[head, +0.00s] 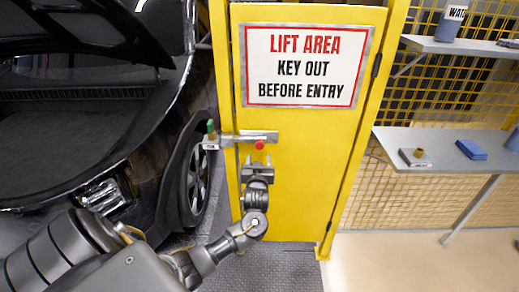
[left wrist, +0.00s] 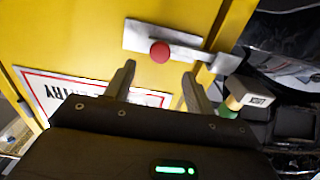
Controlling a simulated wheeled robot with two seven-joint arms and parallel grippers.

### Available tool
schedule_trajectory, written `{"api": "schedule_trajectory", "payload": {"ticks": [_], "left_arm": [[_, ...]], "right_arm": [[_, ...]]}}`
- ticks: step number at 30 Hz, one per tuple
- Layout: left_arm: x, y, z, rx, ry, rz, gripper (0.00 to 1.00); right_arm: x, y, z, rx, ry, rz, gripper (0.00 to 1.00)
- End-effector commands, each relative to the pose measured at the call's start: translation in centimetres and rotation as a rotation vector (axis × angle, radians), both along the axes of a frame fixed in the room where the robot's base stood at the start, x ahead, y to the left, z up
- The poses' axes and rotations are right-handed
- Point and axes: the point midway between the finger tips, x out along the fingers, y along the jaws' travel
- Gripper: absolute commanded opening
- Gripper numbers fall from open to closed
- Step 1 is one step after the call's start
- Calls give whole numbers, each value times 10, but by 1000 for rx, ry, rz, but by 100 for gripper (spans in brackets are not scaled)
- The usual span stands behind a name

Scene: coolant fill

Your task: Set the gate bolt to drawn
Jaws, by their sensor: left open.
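The yellow gate (head: 300,190) stands shut in its frame. Its metal bolt (head: 262,135) lies level on a plate below the sign, and its bar reaches left over the gate post. A red knob (head: 259,145) sits on the bolt; it also shows in the left wrist view (left wrist: 160,53). My left gripper (head: 258,160) is open and empty just below the knob in the head view. In the left wrist view its fingertips (left wrist: 158,72) are spread to either side of the knob, and contact cannot be told. My right gripper is not in view.
A green-topped item with a pale labelled block (head: 210,144) is at the bolt's left end, close to my left gripper. A dark car (head: 100,130) stands at left. A grey shelf (head: 400,139) holding small items is at right. The floor before the shelf is clear.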

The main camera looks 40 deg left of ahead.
Motion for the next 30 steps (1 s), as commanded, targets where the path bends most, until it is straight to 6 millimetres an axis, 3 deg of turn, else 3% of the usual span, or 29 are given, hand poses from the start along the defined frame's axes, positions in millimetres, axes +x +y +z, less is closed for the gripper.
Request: {"api": "schedule_trajectory", "payload": {"ticks": [9,23,30], "left_arm": [[42,32,1,2,2,1,54],[52,40,0,0,1,-1,54],[52,40,-1,0,1,-1,24]], "right_arm": [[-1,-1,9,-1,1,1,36],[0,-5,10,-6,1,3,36],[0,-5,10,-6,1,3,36]]}}
